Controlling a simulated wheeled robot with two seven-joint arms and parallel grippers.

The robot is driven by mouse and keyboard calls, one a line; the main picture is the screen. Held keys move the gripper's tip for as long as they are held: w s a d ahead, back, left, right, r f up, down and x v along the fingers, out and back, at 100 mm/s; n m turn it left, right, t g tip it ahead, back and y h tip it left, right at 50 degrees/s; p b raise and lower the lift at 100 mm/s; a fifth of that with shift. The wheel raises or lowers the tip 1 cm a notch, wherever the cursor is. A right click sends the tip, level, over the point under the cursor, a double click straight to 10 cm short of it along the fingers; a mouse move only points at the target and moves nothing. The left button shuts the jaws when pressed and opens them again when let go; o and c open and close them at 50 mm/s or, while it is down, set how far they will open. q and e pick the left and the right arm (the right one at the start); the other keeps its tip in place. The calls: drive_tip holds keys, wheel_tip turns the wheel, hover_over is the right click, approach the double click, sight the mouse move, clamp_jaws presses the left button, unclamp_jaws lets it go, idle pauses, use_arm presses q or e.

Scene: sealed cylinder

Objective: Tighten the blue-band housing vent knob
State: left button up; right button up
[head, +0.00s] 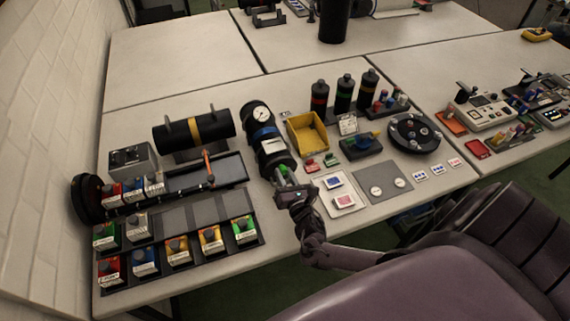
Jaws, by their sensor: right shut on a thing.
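The blue-band housing (276,159) is a black cylinder lying on the bench near the middle, with a blue band, a white label and a round dial (259,113) at its far end. My right gripper (286,181) is at the near end of this housing and is shut on the vent knob there. The knob (284,170) is mostly hidden by the gripper; only a small green part shows. My left gripper is not in view.
A yellow bin (307,133) and a white tray (341,194) with cards are right of the housing. A yellow-band cylinder (218,129) and a rack of coloured boxes (178,251) are on the left. Banded bottles (343,94) stand behind.

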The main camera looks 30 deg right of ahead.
drive_tip(key=shift+w+d+r, duration=0.15)
drive_tip(key=shift+w+r, duration=0.05)
drive_tip(key=shift+r, duration=0.2)
drive_tip(key=o, duration=0.7)
drive_tip(key=shift+o, duration=1.4)
drive_tip(key=shift+f, duration=0.3)
drive_tip(key=b+v, duration=0.1)
drive_tip(key=v, duration=0.7)
